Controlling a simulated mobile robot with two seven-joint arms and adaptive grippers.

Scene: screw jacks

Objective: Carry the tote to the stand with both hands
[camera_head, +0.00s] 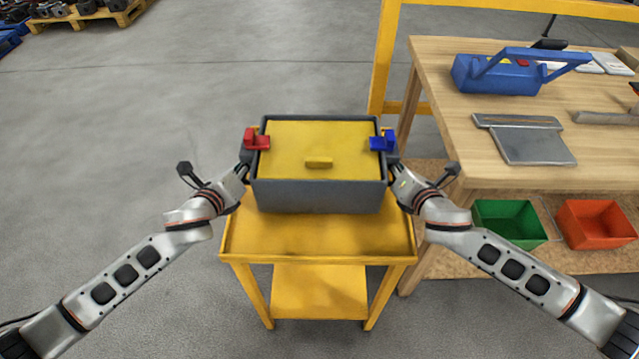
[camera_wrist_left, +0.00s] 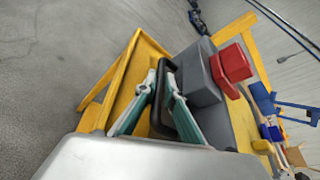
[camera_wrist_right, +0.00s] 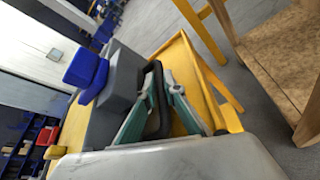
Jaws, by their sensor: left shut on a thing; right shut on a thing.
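The grey tote (camera_head: 318,196) with a yellow lid (camera_head: 320,145) is level in the middle of the head view. A red latch (camera_head: 257,140) is at its left end and a blue latch (camera_head: 383,141) at its right. The yellow stand (camera_head: 318,241) shows below and in front of it; whether the tote rests on it or hangs just above, I cannot tell. My left gripper (camera_wrist_left: 161,78) is shut on the black handle at the tote's left end. My right gripper (camera_wrist_right: 160,82) is shut on the black handle (camera_wrist_right: 157,118) at its right end.
A wooden workbench (camera_head: 480,178) stands close on the right, bearing a blue tool carrier (camera_head: 500,76) and a grey metal plate (camera_head: 525,140). Green (camera_head: 510,222) and orange (camera_head: 597,223) bins sit below its top. A yellow frame (camera_head: 382,62) rises behind. The floor at left is clear.

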